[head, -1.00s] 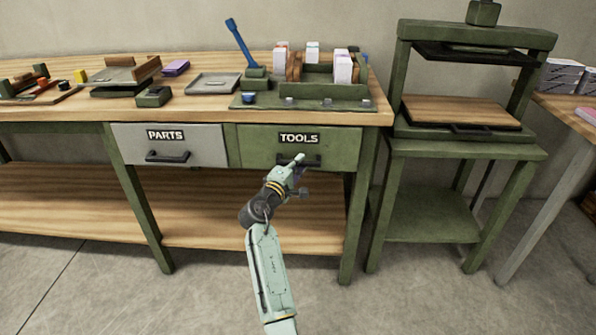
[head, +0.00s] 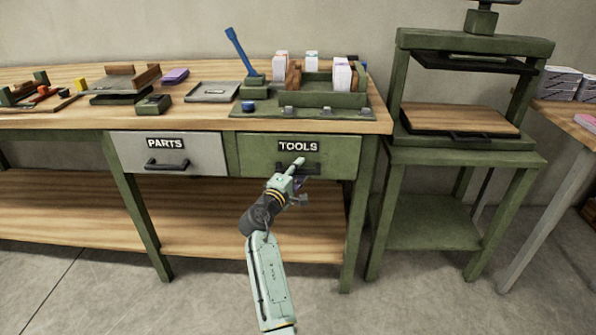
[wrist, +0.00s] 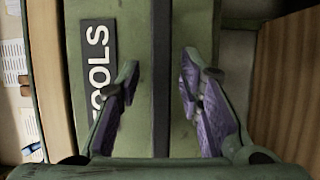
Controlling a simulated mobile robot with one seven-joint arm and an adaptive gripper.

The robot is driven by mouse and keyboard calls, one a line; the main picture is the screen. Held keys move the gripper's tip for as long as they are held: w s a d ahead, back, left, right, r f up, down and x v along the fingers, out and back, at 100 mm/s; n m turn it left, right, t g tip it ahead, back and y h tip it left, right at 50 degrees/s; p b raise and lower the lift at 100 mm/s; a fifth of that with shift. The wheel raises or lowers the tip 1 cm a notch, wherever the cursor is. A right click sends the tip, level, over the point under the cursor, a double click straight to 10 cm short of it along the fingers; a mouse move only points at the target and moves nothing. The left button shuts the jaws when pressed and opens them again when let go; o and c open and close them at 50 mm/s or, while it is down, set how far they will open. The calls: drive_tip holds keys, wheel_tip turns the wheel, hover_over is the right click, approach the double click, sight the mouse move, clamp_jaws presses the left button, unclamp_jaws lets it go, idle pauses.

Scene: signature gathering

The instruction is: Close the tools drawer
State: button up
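The tools drawer (head: 258,153) has a green front with a TOOLS label (head: 298,146). In the head view its front looks about level with the grey parts drawer beside it; I cannot tell whether a small gap is left. Its dark bar handle (head: 312,170) is partly hidden by my gripper (head: 297,168). In the wrist view the handle (wrist: 161,110) runs upright between my two fingers, with space on both sides. My gripper (wrist: 160,66) is open, its purple pads facing the handle, and the TOOLS label (wrist: 98,70) shows left of it.
The grey parts drawer (head: 190,153) is to the left. The wooden benchtop (head: 210,115) above carries trays, boxes and a blue-handled lever (head: 240,50). A green press on a stand (head: 460,145) is to the right. The bench's lower shelf (head: 210,215) is clear.

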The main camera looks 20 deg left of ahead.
drive_tip(key=s+a, duration=0.1)
drive_tip(key=s, duration=1.1)
drive_tip(key=shift+a, duration=0.15)
